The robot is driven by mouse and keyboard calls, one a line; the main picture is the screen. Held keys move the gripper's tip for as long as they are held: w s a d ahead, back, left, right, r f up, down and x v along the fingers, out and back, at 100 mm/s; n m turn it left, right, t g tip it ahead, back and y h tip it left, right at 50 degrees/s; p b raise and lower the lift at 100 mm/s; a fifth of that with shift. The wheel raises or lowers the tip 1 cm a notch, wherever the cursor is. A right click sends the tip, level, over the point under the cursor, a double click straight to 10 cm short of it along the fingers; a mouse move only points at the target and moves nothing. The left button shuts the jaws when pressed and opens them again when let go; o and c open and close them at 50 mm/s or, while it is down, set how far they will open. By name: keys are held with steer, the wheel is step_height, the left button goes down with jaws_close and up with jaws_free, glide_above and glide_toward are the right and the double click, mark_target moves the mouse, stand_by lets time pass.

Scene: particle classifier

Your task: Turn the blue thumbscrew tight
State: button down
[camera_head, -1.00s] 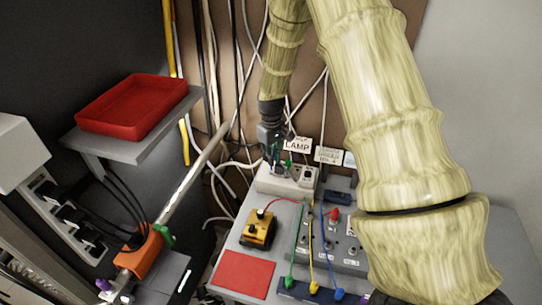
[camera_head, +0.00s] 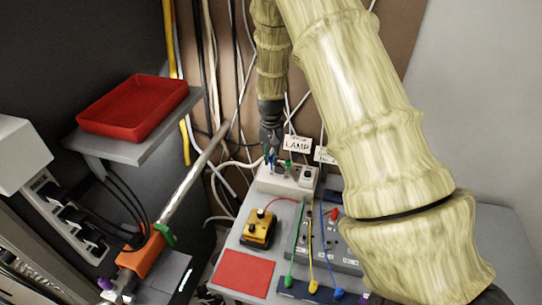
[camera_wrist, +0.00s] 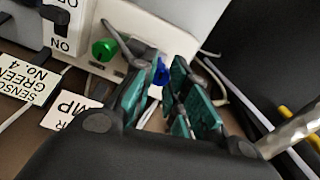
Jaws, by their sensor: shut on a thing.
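The blue thumbscrew (camera_wrist: 161,73) shows in the wrist view between the tips of the two teal finger pads of my gripper (camera_wrist: 165,67). Its head is partly hidden by the pads. My gripper is shut on it. In the head view my gripper (camera_head: 271,155) points down at the left end of the white box (camera_head: 280,181). A green thumbscrew (camera_wrist: 104,50) sits on the same white box, to the left in the wrist view, apart from the fingers.
A LAMP label (camera_head: 297,144) hangs behind the white box. A yellow device (camera_head: 258,229) and a red mat (camera_head: 243,272) lie in front. Green, yellow and blue leads cross the panel to the right. A red tray (camera_head: 134,105) stands on a shelf at left.

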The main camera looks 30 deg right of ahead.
mark_target(271, 157)
steer(key=shift+m, duration=0.5)
steer(key=c, duration=1.3)
jaws_free()
steer(key=shift+c, duration=0.2)
step_height(271, 157, up, 12)
